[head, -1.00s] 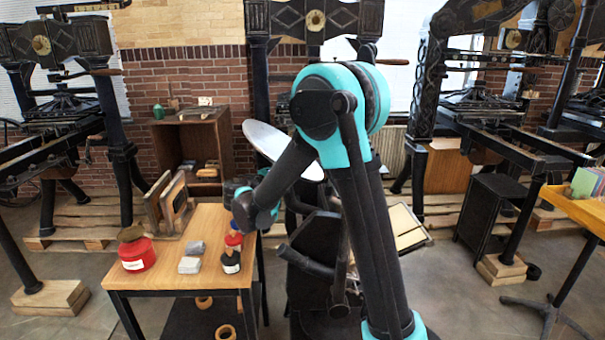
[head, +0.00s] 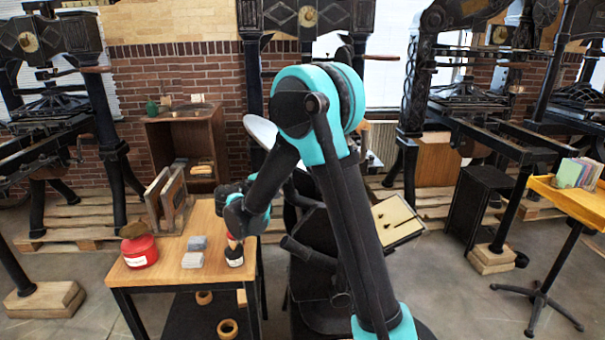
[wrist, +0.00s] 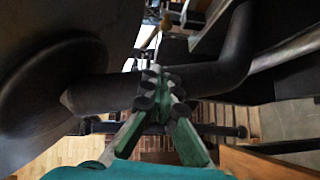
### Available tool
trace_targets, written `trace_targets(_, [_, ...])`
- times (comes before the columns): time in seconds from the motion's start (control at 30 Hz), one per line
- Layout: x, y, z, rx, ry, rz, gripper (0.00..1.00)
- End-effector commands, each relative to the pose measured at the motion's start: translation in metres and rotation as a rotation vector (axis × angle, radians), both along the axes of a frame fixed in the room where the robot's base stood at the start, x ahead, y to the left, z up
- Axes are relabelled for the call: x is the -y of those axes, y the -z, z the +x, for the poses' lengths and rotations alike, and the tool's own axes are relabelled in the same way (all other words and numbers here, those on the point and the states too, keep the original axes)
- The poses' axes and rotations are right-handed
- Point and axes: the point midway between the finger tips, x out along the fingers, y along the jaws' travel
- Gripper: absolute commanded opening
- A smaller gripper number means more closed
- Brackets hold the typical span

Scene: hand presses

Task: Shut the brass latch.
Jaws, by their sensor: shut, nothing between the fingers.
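I cannot make out the brass latch with certainty in either view. A small yellowish-brown piece (wrist: 166,22) shows near the top middle of the wrist view, beyond my fingertips, but it is too small to name. My gripper (wrist: 160,82) is shut and empty in the wrist view, its green fingers with dark pads meeting in front of a thick dark curved bar (wrist: 120,92). I cannot tell whether the fingers touch the bar. In the head view my arm reaches over a dark press with a pale round disc (head: 260,130), and my fingertips are hidden there.
A wooden table (head: 212,218) at left holds a red tin (head: 140,252), grey blocks (head: 193,255) and a dark ink bottle (head: 234,256). Large hand presses stand at left (head: 115,165) and right (head: 410,150). A yellow-topped stand (head: 570,203) is at far right.

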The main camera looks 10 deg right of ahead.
Motion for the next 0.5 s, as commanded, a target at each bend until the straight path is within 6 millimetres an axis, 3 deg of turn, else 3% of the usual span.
trace_targets(0.33, [0.003,0.001,0.002,0.000,0.001,0.000,0.00])
trace_targets(0.5, [0.014,0.003,0.014,0.000,0.003,0.000,0.00])
